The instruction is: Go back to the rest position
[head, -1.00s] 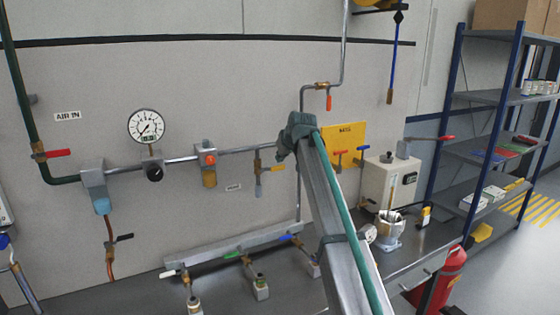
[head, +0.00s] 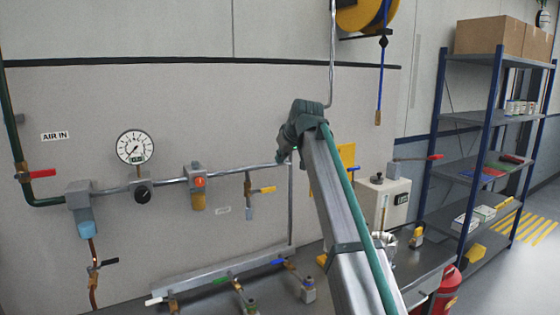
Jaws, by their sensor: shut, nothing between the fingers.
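My arm rises from the bottom edge as a grey beam with a green hose along it.
A pressure gauge (head: 135,147) and several valves line the wall pipe. A bench with a white box (head: 384,203) stands behind my arm. A blue shelf (head: 484,130) and red extinguisher (head: 447,290) are at the right. A yellow reel (head: 360,15) hangs above.

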